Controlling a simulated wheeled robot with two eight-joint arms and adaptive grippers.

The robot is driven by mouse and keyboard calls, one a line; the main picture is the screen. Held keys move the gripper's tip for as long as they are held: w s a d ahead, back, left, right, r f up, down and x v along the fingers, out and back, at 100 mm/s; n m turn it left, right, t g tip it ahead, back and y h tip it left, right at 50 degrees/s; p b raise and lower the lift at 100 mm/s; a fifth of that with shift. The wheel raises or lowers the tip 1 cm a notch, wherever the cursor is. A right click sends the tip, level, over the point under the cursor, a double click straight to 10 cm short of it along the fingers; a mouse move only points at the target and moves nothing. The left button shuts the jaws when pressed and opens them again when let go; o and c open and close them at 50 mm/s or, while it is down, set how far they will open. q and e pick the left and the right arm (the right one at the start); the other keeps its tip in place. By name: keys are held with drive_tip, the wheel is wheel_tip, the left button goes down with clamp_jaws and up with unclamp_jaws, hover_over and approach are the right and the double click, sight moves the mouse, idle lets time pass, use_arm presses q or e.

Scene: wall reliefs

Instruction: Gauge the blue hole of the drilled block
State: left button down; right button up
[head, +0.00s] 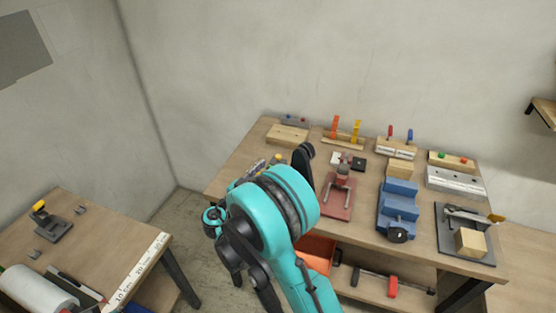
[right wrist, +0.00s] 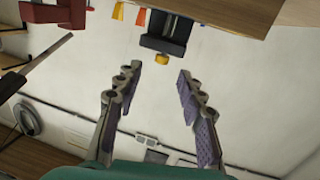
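Which piece is the drilled block is hard to tell. A long grey block (head: 456,182) with small dark marks lies at the back right of the workbench, and I cannot make out a blue-marked hole in it. A rack (head: 396,150) with a white label holds a red-handled and a blue-handled piece, left of that block. My right gripper (right wrist: 158,76) is open and empty in the right wrist view, its two padded fingers wide apart. In the head view my teal right arm hides most of it, left of the bench items. My left gripper is not in view.
The workbench (head: 250,160) also carries a red-based fixture (head: 338,195), a blue stepped piece (head: 398,205) and a clamp on a dark plate (head: 478,252). A lower shelf holds a red-and-black clamp (head: 392,286). Another table (head: 100,235) stands at left.

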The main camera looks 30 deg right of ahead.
sight(277, 158)
drive_tip(key=shift+h, duration=0.3)
drive_tip(key=b+x, duration=0.1)
drive_tip(key=x, duration=0.6)
drive_tip(key=shift+w+d+f+b, duration=0.1)
drive_tip(key=shift+w+d+b, duration=0.1)
drive_tip(key=shift+w+b, duration=0.2)
clamp_jaws()
